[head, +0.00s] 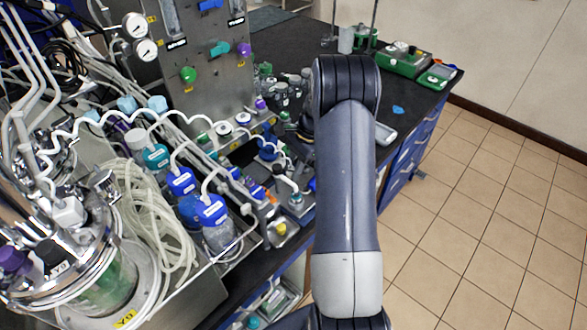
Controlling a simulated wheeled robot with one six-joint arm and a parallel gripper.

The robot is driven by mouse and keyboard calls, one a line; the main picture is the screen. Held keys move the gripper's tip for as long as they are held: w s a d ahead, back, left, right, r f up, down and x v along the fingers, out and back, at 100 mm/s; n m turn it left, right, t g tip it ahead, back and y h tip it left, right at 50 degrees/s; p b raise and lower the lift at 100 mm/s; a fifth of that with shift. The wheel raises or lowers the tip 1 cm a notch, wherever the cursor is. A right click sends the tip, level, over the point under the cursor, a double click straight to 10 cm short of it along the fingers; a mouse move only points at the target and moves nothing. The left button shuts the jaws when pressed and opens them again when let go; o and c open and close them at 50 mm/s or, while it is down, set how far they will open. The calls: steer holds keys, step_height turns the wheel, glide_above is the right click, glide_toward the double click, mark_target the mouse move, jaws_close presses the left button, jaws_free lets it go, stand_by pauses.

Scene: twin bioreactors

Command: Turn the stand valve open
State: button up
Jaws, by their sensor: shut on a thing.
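My arm (346,190) reaches up the middle of the head view and bends at the top. My gripper does not show; the arm's upper end hides the space behind it. I cannot tell for certain which part is the stand valve. A steel panel (200,100) at the upper left carries a green knob (188,75), a teal knob (220,48) and a purple knob (243,49). Small metal and black fittings (281,95) stand on the dark bench just left of the arm's upper end, partly covered by it.
A glass reactor vessel (105,285) stands at the lower left. Blue-capped bottles (213,215) and coiled clear tubing (150,215) crowd the bench (400,105). A green device (402,57) sits at the back right. The tiled floor (490,220) at right is clear.

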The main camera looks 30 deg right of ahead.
steer(key=n+g, duration=0.1)
steer(key=n, duration=0.2)
steer(key=n+g+h, duration=0.1)
steer(key=n, duration=0.2)
steer(key=shift+w+a+b, duration=0.1)
steer(key=shift+w+b, duration=0.1)
steer(key=shift+b, duration=0.2)
steer(key=n, duration=0.3)
steer(key=n+g+h, duration=0.1)
steer(key=n, duration=0.1)
steer(key=shift+a+n+g+h, duration=0.1)
steer(key=shift+n+g+h, duration=0.2)
steer(key=shift+n, duration=0.1)
steer(key=o, duration=1)
steer(key=shift+b, duration=0.3)
steer(key=b+v, duration=0.1)
steer(key=v, duration=1)
steer(key=shift+w+a, duration=0.1)
steer(key=shift+f, duration=0.1)
